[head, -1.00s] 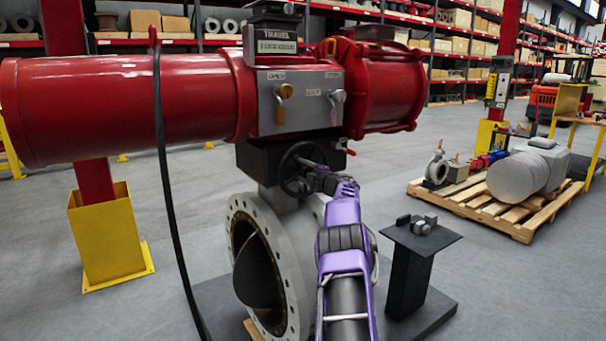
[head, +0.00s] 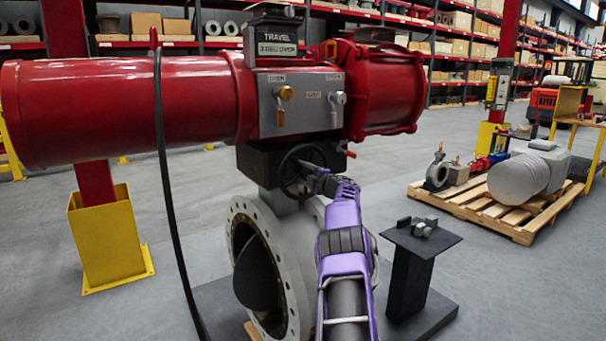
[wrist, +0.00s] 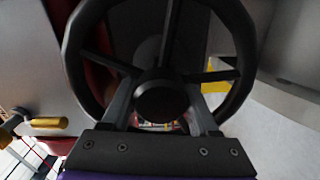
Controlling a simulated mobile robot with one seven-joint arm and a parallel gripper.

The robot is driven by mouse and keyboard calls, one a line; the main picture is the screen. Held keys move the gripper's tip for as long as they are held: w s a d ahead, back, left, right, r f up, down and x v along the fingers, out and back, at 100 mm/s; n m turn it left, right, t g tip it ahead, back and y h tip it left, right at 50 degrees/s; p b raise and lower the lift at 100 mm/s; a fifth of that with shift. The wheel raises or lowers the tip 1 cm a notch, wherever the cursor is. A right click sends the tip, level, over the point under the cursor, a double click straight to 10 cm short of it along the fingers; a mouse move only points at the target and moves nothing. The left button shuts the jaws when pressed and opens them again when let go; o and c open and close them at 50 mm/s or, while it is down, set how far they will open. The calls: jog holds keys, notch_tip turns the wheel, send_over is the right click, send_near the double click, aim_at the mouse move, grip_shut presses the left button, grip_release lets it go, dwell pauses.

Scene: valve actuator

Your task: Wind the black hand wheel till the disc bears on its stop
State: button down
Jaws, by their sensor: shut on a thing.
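The black hand wheel (head: 290,174) sits upright under the red actuator, on the black gearbox front. It fills the upper part of the wrist view (wrist: 240,35), with its rim, spokes and hub visible. My gripper (head: 314,174) is at the wheel's centre. In the wrist view its two fingers (wrist: 160,108) reach either side of the round hub and are closed on the wheel. The dark disc (head: 257,278) stands at an angle inside the pale valve's bolted flange (head: 297,285), with gaps in the bore. The stop cannot be made out.
The red actuator (head: 120,108) overhangs the wheel, with a grey panel carrying two small handles. A "TRAVEL" display (head: 277,48) sits on top, its digits blurred. A black hose (head: 168,200) hangs left. A black stand (head: 420,238) is right, with a pallet (head: 470,207) beyond.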

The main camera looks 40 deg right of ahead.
jog(key=shift+f, duration=0.1)
dwell(0.3)
jog(key=shift+c, duration=0.8)
grip_release()
jog(key=shift+s, duration=0.65)
jog(key=s+a+b, duration=0.1)
jog(key=s, duration=1.5)
